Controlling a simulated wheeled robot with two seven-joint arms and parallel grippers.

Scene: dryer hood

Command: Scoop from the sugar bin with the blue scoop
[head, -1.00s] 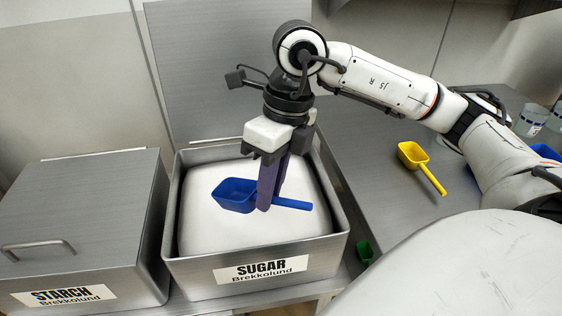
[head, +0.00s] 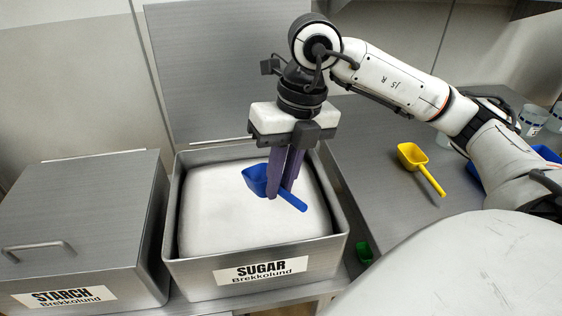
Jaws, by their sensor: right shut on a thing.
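The blue scoop (head: 258,180) is over the open sugar bin (head: 215,270), its bowl to the left and its handle slanting down to the right. My right gripper (head: 280,194) points down and is shut on the scoop's handle. The white sugar (head: 215,215) fills the bin to a mounded surface below the scoop. Whether the scoop touches the sugar, and what is in its bowl, I cannot tell. The bin's lid (head: 225,70) stands raised behind it. My left gripper is not in view.
A closed starch bin (head: 80,225) stands to the left. A yellow scoop (head: 420,166) lies on the metal counter (head: 375,185) at the right. A green object (head: 364,252) is beside the sugar bin. Clear cups (head: 532,120) stand at the far right.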

